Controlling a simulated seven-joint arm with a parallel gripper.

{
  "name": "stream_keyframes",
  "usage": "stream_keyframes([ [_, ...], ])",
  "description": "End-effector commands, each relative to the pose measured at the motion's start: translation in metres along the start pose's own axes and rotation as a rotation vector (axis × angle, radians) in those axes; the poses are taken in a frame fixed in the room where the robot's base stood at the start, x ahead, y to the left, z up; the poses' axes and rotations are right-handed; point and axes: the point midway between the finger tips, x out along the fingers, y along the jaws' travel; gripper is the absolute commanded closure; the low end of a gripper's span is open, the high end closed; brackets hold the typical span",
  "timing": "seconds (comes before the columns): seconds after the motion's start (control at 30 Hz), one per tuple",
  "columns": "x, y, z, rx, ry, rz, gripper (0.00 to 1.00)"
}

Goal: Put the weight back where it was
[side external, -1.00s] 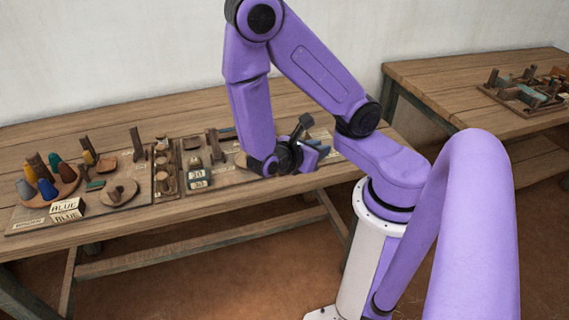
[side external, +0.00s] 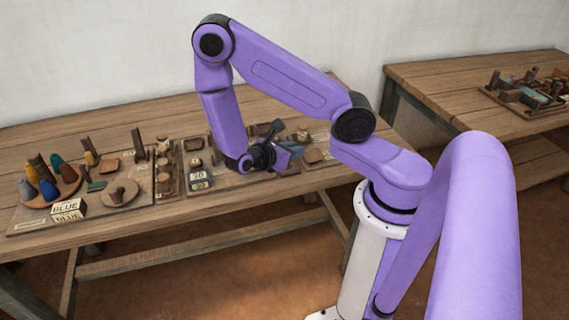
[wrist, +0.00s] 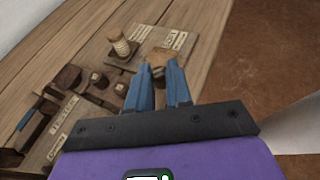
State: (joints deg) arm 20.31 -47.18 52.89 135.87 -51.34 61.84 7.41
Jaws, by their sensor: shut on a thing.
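My gripper (wrist: 161,74) is in the wrist view with its two blue fingers close together. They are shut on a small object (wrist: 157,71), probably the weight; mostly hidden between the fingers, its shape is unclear. A brown square pad (wrist: 164,56) lies just beyond the fingertips. In the side view my gripper (side external: 294,150) is low over the right part of the boards on the bench, and the held object cannot be made out there. Whether the held object touches the surface below, I cannot tell.
A striped spool-like piece (wrist: 122,45) stands close to the left of the fingertips. Labelled blocks (side external: 199,179) and small wooden pieces lie left of my gripper. A round tray (side external: 55,195) with coloured cones is at far left. The bench's back strip is clear.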

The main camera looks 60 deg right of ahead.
Motion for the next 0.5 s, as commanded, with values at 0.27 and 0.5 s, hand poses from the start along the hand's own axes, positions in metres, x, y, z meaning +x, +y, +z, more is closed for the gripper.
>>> stream_keyframes([
  [0.27, 0.015, 0.026, -0.028, 0.000, 0.000, -0.002, 1.00],
  [0.5, 0.024, 0.033, -0.044, -0.003, -0.002, -0.001, 1.00],
])
